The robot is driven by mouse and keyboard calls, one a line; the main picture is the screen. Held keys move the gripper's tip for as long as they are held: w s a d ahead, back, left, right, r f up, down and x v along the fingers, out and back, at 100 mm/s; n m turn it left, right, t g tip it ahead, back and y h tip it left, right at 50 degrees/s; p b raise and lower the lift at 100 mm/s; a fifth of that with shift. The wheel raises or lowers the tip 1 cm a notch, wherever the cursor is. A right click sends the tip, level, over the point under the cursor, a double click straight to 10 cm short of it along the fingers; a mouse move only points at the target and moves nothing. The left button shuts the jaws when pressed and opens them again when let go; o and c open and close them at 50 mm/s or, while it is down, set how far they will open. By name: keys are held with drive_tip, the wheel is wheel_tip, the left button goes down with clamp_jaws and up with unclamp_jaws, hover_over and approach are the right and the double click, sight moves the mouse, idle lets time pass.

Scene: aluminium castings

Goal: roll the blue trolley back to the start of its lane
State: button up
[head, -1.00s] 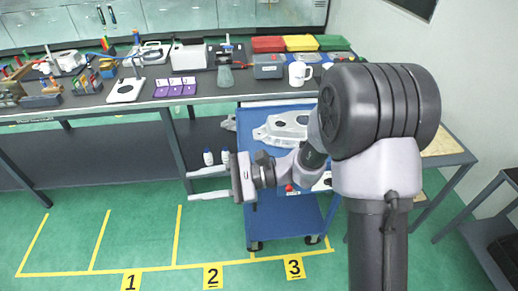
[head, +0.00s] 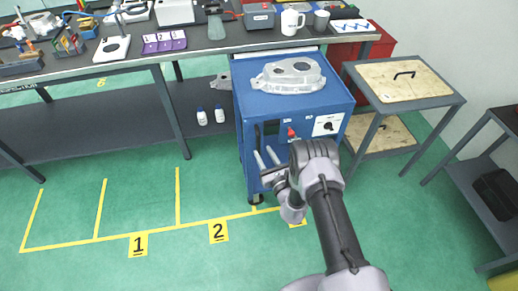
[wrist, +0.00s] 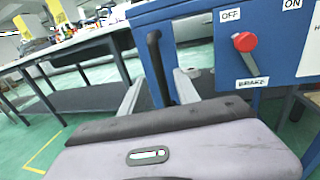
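The blue trolley (head: 290,107) stands at the right end of the yellow floor lanes, beside the workbench, with a grey casting (head: 290,75) on its top. Its upright black handle (wrist: 155,60) is on the left of its front. Its front panel carries a brake lever with a red knob (wrist: 245,41), just below the OFF label; the knob also shows in the head view (head: 291,133). My gripper (head: 265,153) is open, its fingers pointing at the trolley front. In the wrist view the fingers appear on either side of the handle; contact is not visible.
A long workbench (head: 215,45) with tools runs behind and left. White bottles (head: 220,114) stand on its lower shelf. A small wood-topped table (head: 405,80) stands close right of the trolley. Green floor with numbered lanes 1 (head: 138,245) and 2 (head: 218,232) is clear.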

sight(259, 146)
drive_tip(key=b+x, duration=0.1)
drive_tip(key=x, duration=0.4)
drive_tip(key=shift+w+a+b, duration=0.15)
drive_tip(key=shift+w+b, duration=0.15)
clamp_jaws()
idle(1.0)
